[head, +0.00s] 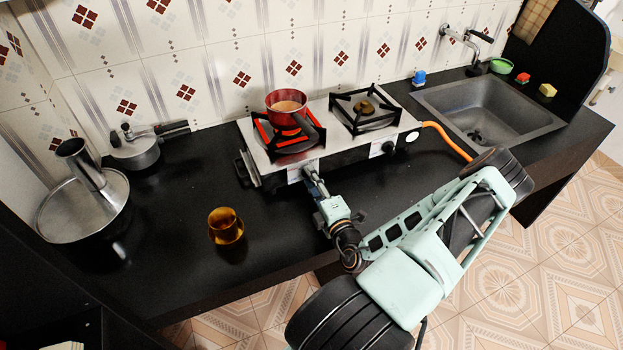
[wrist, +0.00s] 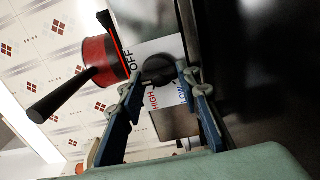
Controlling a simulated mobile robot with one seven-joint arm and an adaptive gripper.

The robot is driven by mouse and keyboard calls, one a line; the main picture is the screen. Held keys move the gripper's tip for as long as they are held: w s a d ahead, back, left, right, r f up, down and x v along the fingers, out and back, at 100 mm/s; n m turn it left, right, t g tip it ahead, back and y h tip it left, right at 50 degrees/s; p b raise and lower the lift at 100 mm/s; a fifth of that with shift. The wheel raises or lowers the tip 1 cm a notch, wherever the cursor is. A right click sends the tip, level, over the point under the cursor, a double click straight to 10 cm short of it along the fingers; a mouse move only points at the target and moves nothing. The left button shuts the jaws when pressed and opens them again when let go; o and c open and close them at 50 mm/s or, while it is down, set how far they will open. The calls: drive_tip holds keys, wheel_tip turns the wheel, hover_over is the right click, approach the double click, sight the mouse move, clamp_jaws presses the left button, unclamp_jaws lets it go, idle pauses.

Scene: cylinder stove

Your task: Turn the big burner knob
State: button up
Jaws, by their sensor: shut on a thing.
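The two-burner stove (head: 340,148) stands on the black counter against the tiled wall. A black round knob (wrist: 158,70) sits on a white label plate with OFF, HIGH and LOW in the wrist view. My gripper (head: 311,176) reaches the stove's front below the left burner. In the wrist view my gripper (wrist: 157,82) has its two fingers on either side of this knob, shut on it. The fingers and wrist hide the knob in the head view. A second knob (head: 388,147) is on the front below the right burner.
A red pot (head: 287,117) with a dark handle stands on the left burner, which glows red. An orange hose (head: 447,139) runs right towards the sink (head: 490,105).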

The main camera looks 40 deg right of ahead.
idle(0.4)
drive_tip(key=o, duration=1.2)
drive_tip(key=shift+c, duration=0.2)
drive_tip(key=v, duration=0.7)
drive_tip(key=shift+s+a, duration=0.1)
drive_tip(key=shift+s, duration=0.15)
drive_tip(key=shift+a, duration=0.1)
